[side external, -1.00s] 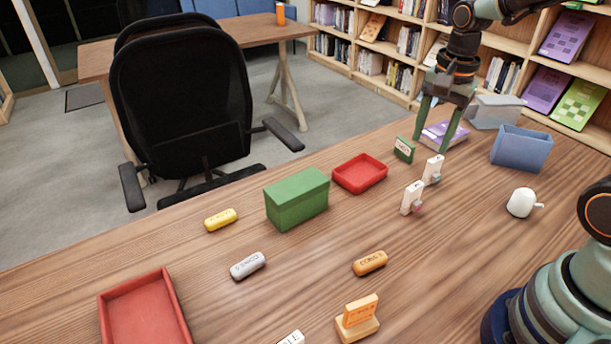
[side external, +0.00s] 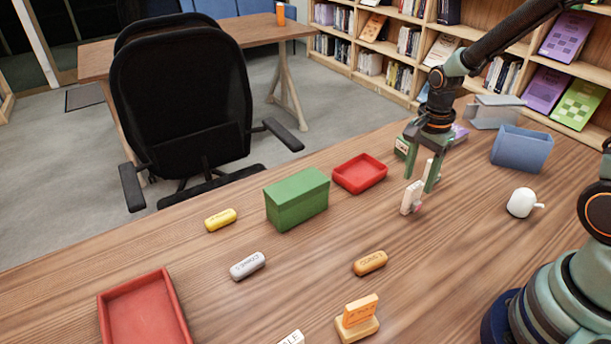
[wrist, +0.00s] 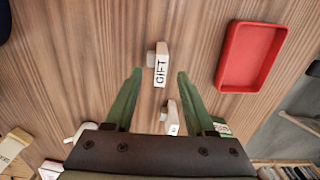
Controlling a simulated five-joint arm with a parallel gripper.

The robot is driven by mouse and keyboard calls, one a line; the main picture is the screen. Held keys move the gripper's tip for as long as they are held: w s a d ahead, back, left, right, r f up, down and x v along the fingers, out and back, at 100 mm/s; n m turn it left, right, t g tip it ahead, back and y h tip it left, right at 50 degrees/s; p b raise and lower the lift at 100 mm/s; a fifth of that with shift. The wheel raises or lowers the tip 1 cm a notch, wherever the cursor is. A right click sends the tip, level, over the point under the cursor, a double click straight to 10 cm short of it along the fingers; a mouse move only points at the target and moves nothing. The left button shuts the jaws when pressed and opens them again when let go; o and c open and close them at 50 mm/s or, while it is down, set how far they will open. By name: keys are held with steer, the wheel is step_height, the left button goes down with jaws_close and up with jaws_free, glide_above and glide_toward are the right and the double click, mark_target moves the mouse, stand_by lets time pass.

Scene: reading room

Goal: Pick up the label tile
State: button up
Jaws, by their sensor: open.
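A white label tile reading GIFT (wrist: 161,66) stands on the wooden table with a small grey clip or stand piece beside it. In the side view this tile (side external: 411,198) is just in front of my gripper (side external: 420,184). A second white tile (wrist: 172,118) is farther back between my fingers, and its lettering is too small to read. In the side view it is mostly hidden behind them. My gripper (wrist: 159,74) is open and points down, one finger on each side of the GIFT tile's line. I cannot tell whether either finger touches a tile.
A red tray (side external: 360,174), green box (side external: 297,200) and small green labelled block (side external: 402,147) stand nearby. A blue bin (side external: 521,149) and white mug (side external: 521,203) are to the right. An orange tile on a stand (side external: 358,318) is at the front.

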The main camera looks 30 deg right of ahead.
mark_target(416, 185)
steer(key=shift+a+f, duration=0.1)
steer(key=shift+f, duration=1.55)
jaws_close()
steer(key=shift+r, duration=0.1)
